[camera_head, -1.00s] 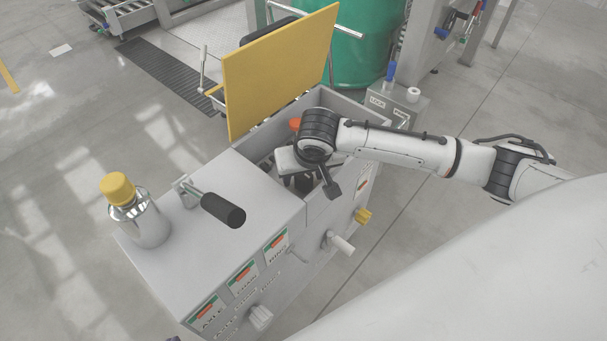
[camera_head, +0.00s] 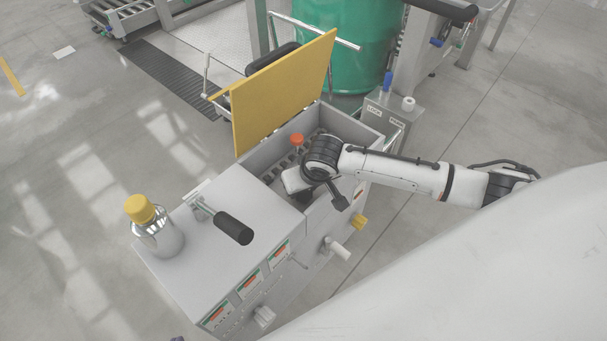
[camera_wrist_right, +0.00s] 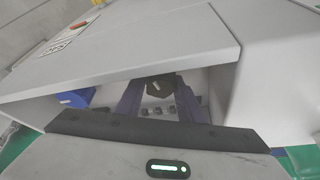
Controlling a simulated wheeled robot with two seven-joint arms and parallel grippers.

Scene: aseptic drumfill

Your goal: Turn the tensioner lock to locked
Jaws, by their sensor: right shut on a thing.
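An open compartment (camera_head: 338,112) in the grey machine holds a chain (camera_head: 288,163) and an orange knob (camera_head: 297,139). My right gripper reaches down into it, its fingers hidden behind my wrist in the head view. In the right wrist view my right gripper (camera_wrist_right: 158,98) has its two blue-violet fingers on either side of a dark, angular knob (camera_wrist_right: 157,87) and is shut on it. I cannot read whether this knob is the tensioner lock or which way it is set. Chain links show below the knob. My left gripper is in neither view.
A yellow lid (camera_head: 283,92) stands open behind the compartment. A black-handled lever (camera_head: 233,229) and a yellow-capped bottle (camera_head: 155,228) are on the machine's top. A yellow knob (camera_head: 360,222) and a white handle (camera_head: 338,248) stick out of the front. A small labelled box (camera_head: 393,108) stands at the right.

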